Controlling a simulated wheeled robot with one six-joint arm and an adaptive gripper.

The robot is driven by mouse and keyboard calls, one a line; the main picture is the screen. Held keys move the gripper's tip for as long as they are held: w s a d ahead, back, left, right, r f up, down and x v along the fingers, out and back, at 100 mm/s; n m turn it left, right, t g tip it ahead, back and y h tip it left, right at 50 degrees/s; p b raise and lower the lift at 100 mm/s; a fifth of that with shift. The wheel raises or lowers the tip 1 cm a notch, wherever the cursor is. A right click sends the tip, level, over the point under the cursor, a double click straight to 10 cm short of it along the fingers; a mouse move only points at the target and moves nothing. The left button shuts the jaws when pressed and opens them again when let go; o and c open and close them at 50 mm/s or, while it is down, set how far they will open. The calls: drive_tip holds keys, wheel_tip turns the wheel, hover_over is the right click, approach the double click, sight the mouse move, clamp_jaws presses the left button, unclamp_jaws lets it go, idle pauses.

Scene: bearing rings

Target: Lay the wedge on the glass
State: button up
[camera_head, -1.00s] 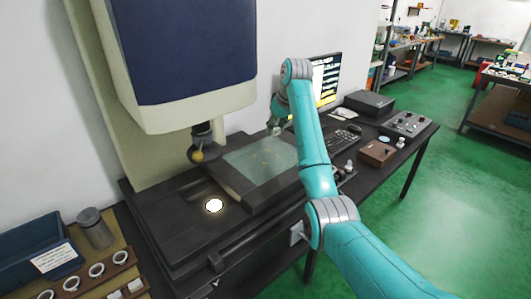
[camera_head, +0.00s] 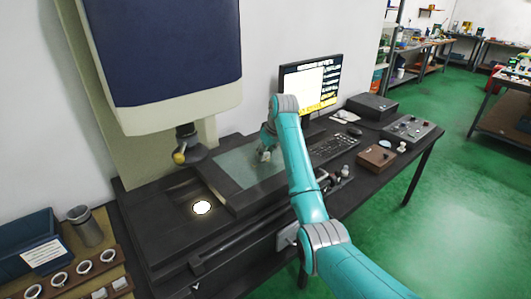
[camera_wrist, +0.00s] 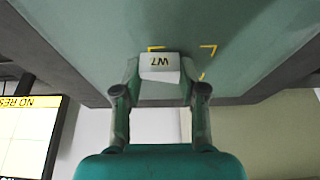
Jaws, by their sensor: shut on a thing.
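The glass (camera_wrist: 240,35) is a greenish plate with yellow corner marks that show beside and behind the wedge. In the head view the glass (camera_head: 232,168) lies in a dark frame, and my gripper (camera_head: 266,152) is low over its right part. I cannot tell whether the wedge touches the glass.
A lens head (camera_head: 184,150) hangs left of the glass, above a lit round spot (camera_head: 202,208). A monitor (camera_head: 312,85) and keyboard (camera_head: 333,147) stand to the right. A wooden rack (camera_head: 75,278) with several rings and a blue bin (camera_head: 30,245) are at the lower left.

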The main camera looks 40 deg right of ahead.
sight(270, 163)
drive_tip(key=o, duration=1.2)
drive_tip(key=shift+f, duration=0.1)
drive_tip(key=shift+v, duration=3.85)
